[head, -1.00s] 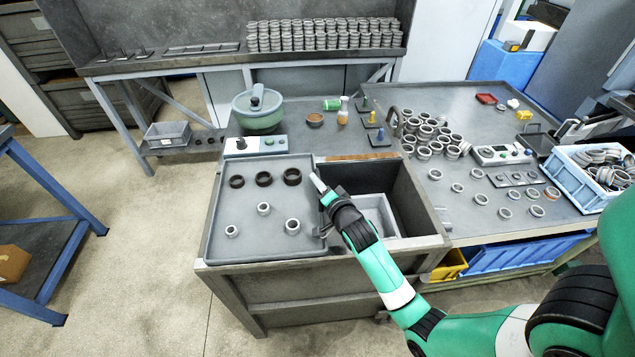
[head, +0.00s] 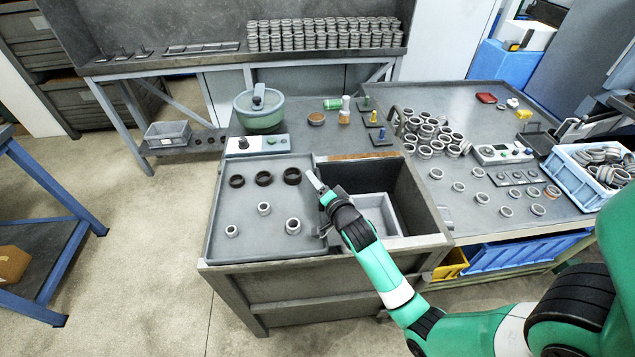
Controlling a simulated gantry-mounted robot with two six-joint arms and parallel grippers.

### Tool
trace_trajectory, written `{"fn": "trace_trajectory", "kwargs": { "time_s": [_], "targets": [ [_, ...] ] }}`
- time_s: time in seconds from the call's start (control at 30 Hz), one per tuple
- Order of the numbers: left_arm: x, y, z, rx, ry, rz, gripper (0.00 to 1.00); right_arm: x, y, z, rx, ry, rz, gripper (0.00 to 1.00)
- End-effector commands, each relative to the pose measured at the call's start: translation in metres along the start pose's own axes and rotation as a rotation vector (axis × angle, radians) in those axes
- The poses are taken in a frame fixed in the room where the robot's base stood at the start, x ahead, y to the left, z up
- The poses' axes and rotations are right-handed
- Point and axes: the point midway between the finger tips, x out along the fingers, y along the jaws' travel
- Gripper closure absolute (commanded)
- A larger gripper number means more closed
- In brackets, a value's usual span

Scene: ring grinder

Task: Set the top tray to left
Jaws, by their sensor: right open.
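The grey top tray (head: 262,241) sits over the left part of the bench box. Several dark rings (head: 264,178) stand in a row near its far edge, and several light metal rings (head: 264,208) stand nearer. My right gripper (head: 318,186) is at the tray's right edge, above the boundary with the open bin (head: 399,190). It is open, with no ring seen between its fingers; whether it touches the tray's edge I cannot tell. My left gripper is not in view.
Behind the tray are a control box (head: 257,144) and a green bowl (head: 259,112). A grey inner box (head: 377,210) lies in the open bin. The right table (head: 470,215) holds many loose rings and a blue crate (head: 580,180).

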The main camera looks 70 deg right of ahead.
Motion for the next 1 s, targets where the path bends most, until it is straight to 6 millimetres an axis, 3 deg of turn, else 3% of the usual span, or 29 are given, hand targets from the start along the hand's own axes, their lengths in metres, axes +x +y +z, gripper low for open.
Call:
{"fn": "trace_trajectory", "kwargs": {
  "time_s": [0.17, 0.6, 0.73, 1.0],
  "targets": [
    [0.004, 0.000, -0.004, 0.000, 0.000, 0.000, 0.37, -0.013, -0.001, -0.001, -0.001, 0.000, 0.001, 0.50],
    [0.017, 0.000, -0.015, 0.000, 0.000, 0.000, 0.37, -0.105, 0.000, 0.000, -0.002, -0.002, 0.001, 0.50],
    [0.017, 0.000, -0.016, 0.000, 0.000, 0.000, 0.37, -0.116, 0.000, 0.000, -0.001, -0.002, 0.000, 0.50],
    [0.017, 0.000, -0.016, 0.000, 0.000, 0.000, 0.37, -0.116, 0.000, 0.000, 0.000, -0.001, 0.000, 0.50]
  ]
}}
